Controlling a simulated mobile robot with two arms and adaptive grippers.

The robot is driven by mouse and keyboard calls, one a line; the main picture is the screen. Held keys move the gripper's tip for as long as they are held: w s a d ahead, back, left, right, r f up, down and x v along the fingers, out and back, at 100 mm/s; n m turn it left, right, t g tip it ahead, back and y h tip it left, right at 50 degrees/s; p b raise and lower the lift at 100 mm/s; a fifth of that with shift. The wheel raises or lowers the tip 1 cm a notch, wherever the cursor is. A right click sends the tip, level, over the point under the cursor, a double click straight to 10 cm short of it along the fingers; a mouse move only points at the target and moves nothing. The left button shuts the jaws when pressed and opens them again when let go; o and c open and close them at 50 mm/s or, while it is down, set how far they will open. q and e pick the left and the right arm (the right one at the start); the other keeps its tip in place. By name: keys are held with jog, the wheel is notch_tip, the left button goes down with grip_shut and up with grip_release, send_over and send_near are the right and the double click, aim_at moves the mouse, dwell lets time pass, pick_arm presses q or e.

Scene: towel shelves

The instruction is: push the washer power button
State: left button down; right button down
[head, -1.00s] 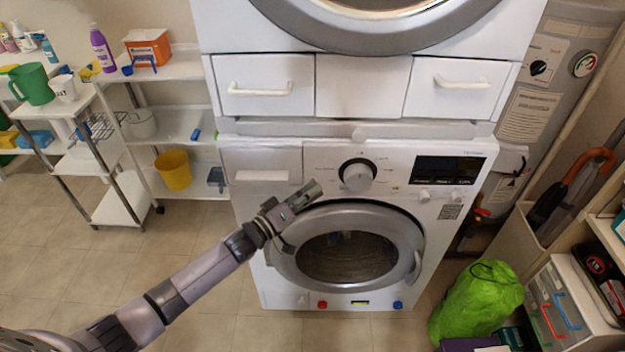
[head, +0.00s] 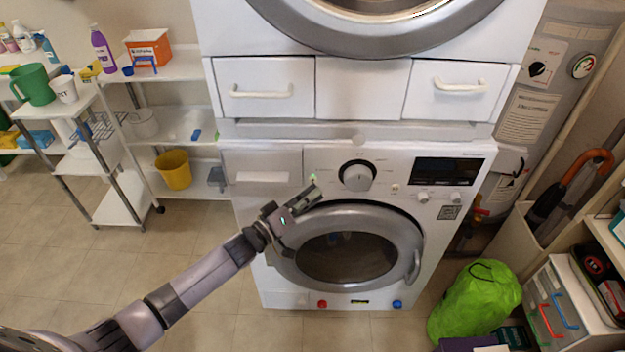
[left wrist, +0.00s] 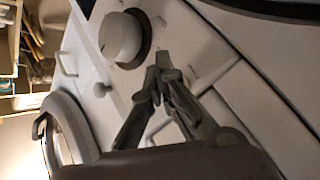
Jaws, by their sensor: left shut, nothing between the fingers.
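The white washer (head: 235,225) stands in the middle of the head view, with a round dial (head: 358,176) and a dark display (head: 446,171) on its panel. A small greenish spot (head: 314,177), perhaps the power button, shows on the panel left of the dial, just above my left gripper (head: 317,191). The gripper is shut and empty, its tips close to the panel above the door. I cannot tell whether they touch it. In the left wrist view the closed fingertips (left wrist: 163,66) are over the white panel beside the dial (left wrist: 121,37). My right gripper is out of view.
The washer's round door (head: 415,235) is closed below my gripper. Drawers (head: 262,88) and another round-door machine are above. White shelves (head: 185,125) stand left, a green bag (head: 475,303) lies right. The floor at left is clear.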

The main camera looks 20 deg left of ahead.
pick_arm(q)
jog(key=s+d+p, duration=0.1)
jog(key=s+p, duration=0.2)
jog(key=s, duration=0.2)
jog(key=shift+s+d+p, duration=0.35)
jog(key=shift+s, duration=0.05)
dwell(1.1)
